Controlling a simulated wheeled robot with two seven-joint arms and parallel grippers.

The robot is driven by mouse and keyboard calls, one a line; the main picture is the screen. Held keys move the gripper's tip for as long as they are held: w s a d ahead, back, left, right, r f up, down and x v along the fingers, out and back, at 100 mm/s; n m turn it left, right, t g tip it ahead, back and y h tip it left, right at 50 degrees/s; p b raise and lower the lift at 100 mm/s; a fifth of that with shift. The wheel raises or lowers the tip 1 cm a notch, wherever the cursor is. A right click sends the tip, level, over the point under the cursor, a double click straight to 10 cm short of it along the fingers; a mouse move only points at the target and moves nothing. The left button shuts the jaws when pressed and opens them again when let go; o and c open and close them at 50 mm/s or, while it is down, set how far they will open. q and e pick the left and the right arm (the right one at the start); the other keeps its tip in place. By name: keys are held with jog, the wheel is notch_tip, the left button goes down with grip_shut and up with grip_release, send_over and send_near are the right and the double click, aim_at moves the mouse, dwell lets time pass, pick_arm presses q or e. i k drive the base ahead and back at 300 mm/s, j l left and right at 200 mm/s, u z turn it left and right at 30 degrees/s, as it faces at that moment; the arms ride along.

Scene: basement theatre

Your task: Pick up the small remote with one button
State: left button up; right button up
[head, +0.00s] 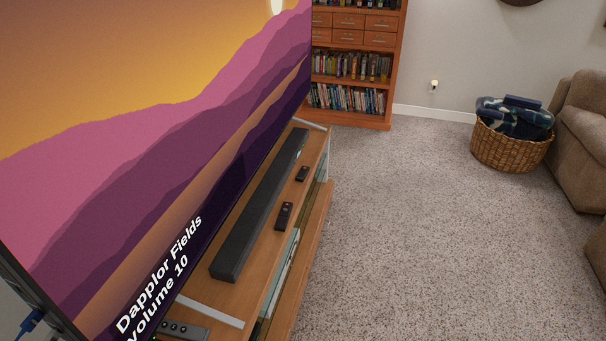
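Two dark remotes lie on the wooden TV stand (246,284), on its strip in front of the soundbar. The smaller remote (303,174) is farther away, near the stand's far end. The larger remote (284,216) is closer and shows some small buttons. The button count on the smaller one is too small to tell. A grey device (184,331) with round dark spots lies at the bottom edge, partly cut off; I cannot tell what it is. Neither of my grippers is in view.
A large TV (150,130) stands over the left side. A long black soundbar (262,205) lies beside the remotes. Carpet (420,230) is open to the right. A bookcase (350,70), a wicker basket (508,147) and a brown armchair (580,140) stand farther back.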

aim_at(302, 175)
jog(key=i+l, duration=0.5)
jog(key=i, duration=0.15)
jog(key=i+l, duration=0.5)
jog(key=i, duration=0.15)
jog(key=i+l, duration=0.5)
jog(key=i, duration=0.15)
jog(key=i+l, duration=0.5)
jog(key=i, duration=0.15)
jog(key=i+l, duration=0.5)
jog(key=i, duration=0.15)
jog(key=u, duration=2.45)
